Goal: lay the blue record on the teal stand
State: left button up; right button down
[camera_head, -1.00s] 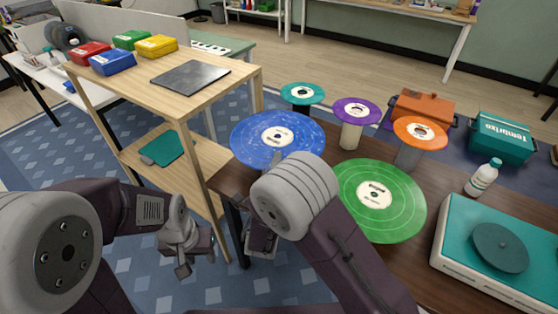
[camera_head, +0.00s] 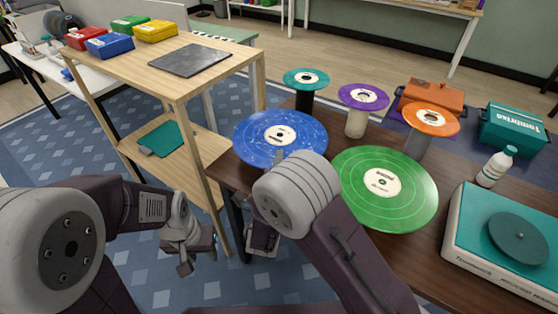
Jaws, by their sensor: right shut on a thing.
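The blue record (camera_head: 255,139), a flat disc with a white label, is level over the left end of the dark table. My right gripper (camera_head: 278,157) is shut on its near edge; the fingers are mostly hidden by my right arm. A teal disc with a pale centre tops a dark post, and I take it as the teal stand (camera_head: 318,76); it is behind the blue record and slightly right, apart from it. What is under the blue record is hidden. My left gripper (camera_head: 186,264) hangs empty left of the table; its finger gap is unclear.
A purple disc (camera_head: 378,98) and an orange disc (camera_head: 446,121) stand on posts. A large green record (camera_head: 415,190) is right of the blue one. A teal turntable (camera_head: 478,235), white bottle (camera_head: 496,167) and two boxes are farther right. A wooden shelf (camera_head: 150,62) stands left.

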jog(key=shift+r, duration=0.1)
dwell(0.3)
jog(key=shift+p, duration=0.5)
jog(key=shift+f+b, duration=0.45)
jog(key=shift+f, duration=0.25)
dwell(0.3)
jog(key=c, duration=1.9)
grip_release()
